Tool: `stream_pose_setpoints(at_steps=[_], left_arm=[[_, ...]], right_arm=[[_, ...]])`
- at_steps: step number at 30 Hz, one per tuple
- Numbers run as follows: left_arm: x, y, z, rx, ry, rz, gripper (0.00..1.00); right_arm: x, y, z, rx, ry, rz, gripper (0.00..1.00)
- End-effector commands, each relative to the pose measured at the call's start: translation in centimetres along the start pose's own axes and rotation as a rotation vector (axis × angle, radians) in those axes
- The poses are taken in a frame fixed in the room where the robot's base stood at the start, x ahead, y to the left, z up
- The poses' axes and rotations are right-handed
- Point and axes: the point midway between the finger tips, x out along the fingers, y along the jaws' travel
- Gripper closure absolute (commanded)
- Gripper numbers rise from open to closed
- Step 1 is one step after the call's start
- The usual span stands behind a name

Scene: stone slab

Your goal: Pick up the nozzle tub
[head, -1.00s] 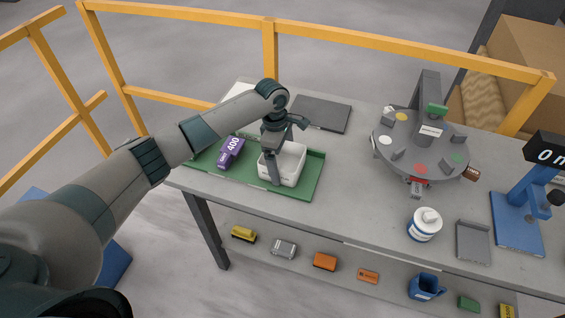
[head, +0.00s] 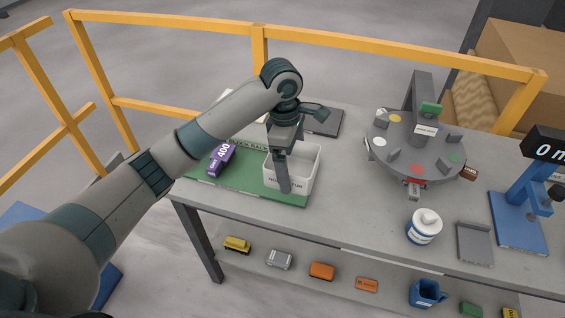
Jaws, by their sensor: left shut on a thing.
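The nozzle tub (head: 306,172) is a white open box with dark lettering on its front wall. It is in the middle of the head view, over the right end of the green mat (head: 240,187), and looks raised above it. My left gripper (head: 285,188) comes down from above at the tub's near left wall and is shut on that wall. One finger shows outside the front wall; the other finger is hidden inside the tub. My right gripper is not in view.
A purple block marked 400 (head: 221,157) lies on the mat, left of the tub. A dark flat plate (head: 323,122) lies behind. A round grey turntable (head: 415,150), a white jar (head: 424,226) and a blue stand (head: 517,220) are to the right. The slab between tub and jar is clear.

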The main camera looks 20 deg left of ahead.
Motion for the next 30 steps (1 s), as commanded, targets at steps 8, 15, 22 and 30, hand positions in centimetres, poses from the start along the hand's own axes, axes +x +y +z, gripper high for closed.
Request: stream_pose_setpoints(at_steps=[8,15,22,30], left_arm=[[-1.2,-1.5,1.9,-0.001,-0.001,0.002,0.32],[-1.4,-1.7,2.1,-0.001,0.000,0.001,0.32],[-1.4,-1.7,2.1,-0.001,0.000,0.001,0.32],[-1.3,-2.0,2.4,0.033,0.000,-0.001,0.32]], right_arm=[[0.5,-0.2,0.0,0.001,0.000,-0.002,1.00],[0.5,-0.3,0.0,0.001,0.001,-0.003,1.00],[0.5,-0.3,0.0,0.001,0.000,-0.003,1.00],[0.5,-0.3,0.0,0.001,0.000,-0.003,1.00]])
